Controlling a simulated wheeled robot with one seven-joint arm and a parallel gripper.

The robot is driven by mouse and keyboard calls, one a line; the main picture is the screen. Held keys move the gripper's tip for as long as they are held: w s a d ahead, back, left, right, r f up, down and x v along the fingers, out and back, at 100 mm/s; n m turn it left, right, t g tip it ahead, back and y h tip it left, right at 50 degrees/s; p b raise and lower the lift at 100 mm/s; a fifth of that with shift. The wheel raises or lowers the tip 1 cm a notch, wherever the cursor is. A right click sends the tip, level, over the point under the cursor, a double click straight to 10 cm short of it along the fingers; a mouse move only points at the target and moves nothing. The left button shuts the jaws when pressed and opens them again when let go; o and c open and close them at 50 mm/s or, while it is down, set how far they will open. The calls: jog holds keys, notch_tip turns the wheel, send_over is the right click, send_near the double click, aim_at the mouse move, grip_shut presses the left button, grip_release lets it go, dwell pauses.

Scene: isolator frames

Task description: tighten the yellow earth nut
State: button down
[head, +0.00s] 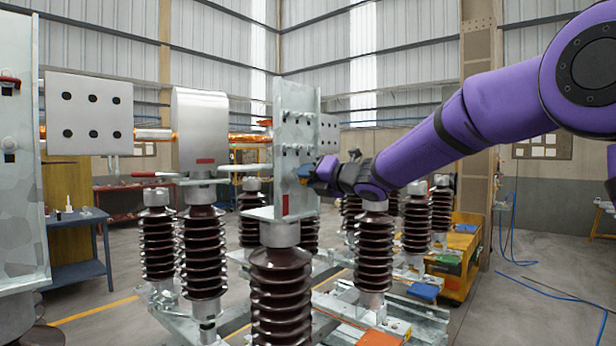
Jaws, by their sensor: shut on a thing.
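My purple arm reaches in from the right. Its dark gripper (318,176) is at the right side of an upright galvanised plate (291,130) in the middle of the head view. The gripper is shut on a small blue object (327,168) that sits close against the plate. I cannot tell whether this object touches the plate. No yellow nut can be made out; the gripper and the blue object cover that part of the plate. Several bolts show higher on the plate, and a red mark (285,205) lies below. The plate stands on a brown ribbed insulator (281,295).
Other brown insulators (203,255) stand left and behind on metal frames. A silver plate with several holes (89,113) and a large galvanised post (20,150) are at left. A yellow cart (460,262) stands at right. Blue hose (560,293) lies on open floor.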

jog(key=m, duration=0.6)
jog(key=shift+w+d+f+m, duration=0.1)
jog(key=shift+w+f+m, duration=0.05)
jog(key=shift+f+m, duration=0.15)
jog(key=m, duration=0.6)
jog(key=shift+f, duration=0.25)
jog(key=m, duration=0.6)
jog(key=shift+f+m, duration=0.2)
jog(key=shift+m, duration=0.2)
jog(key=m, duration=0.5)
jog(key=shift+s+a+m, duration=0.2)
jog(key=shift+s+m, duration=0.1)
jog(key=shift+f, duration=0.1)
jog(key=c, duration=1.2)
grip_release()
jog(key=shift+o, duration=0.2)
jog(key=shift+s, duration=0.1)
